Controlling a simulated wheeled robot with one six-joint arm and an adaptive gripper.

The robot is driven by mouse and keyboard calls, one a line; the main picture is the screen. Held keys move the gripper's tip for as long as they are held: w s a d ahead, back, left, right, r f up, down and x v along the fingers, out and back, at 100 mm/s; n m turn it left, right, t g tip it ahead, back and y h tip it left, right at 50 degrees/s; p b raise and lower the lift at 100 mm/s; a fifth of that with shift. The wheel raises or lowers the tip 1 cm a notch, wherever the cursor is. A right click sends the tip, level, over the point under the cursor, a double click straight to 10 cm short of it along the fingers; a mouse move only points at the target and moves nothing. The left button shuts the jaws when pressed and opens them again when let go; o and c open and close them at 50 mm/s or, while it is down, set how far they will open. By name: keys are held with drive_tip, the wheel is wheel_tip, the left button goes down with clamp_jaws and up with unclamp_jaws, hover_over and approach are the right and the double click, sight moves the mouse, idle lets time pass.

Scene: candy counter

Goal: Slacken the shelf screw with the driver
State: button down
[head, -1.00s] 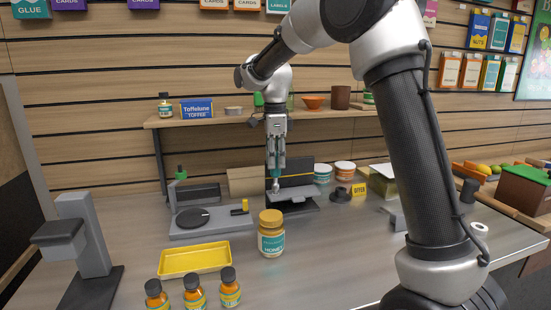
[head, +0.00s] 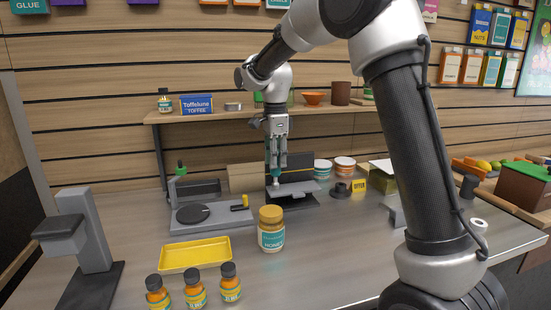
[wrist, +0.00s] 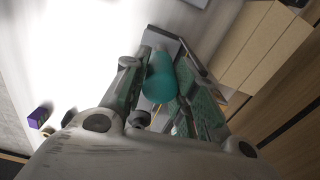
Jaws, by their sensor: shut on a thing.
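My gripper (head: 276,158) is shut on the driver, pointing down over the counter's back middle. The driver's teal handle (wrist: 159,80) sits between the two fingers in the wrist view; a little teal (head: 275,172) shows in the head view. The driver's lower end is at the left part of a small grey shelf plate (head: 298,188) on a dark stand. Whether the tip touches is too small to tell. The shelf screw cannot be made out; the driver and fingers cover that spot.
A yellow tray (head: 194,255) and several small bottles are nearer. White tubs (head: 345,167) stand behind right. A wall shelf (head: 215,117) is behind my gripper.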

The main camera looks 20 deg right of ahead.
drive_tip(key=shift+n, duration=1.2)
drive_tip(key=shift+m, duration=0.5)
drive_tip(key=c, duration=1.9)
unclamp_jaws()
clamp_jaws()
drive_tip(key=shift+r, duration=0.15)
